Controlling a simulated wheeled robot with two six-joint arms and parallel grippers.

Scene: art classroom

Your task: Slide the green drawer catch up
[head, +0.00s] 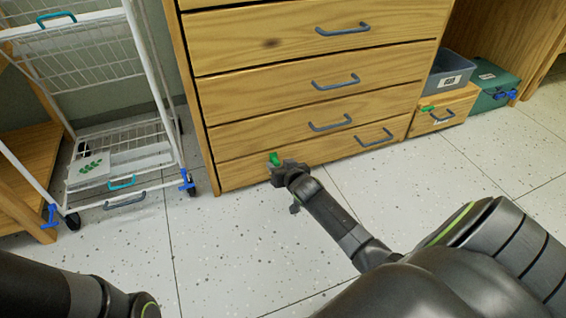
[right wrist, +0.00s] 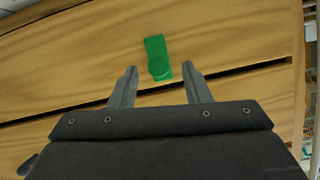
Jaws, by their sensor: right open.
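The green drawer catch (head: 275,158) shows on the front of the wooden drawer unit's lower left part, just past my right gripper. In the right wrist view the green catch (right wrist: 157,58) is a flat strip with a round knob at its lower end, lying on the wood above a dark drawer gap. My right gripper (head: 280,168) points at the drawer front.
The wooden drawers (head: 315,85) have grey handles. A white wire cart (head: 90,150) with blue-braked wheels stands to the left. A small wooden box (head: 450,105) with another green catch, a grey bin (head: 449,72) and a dark green box (head: 496,85) stand right. The speckled floor ahead is clear.

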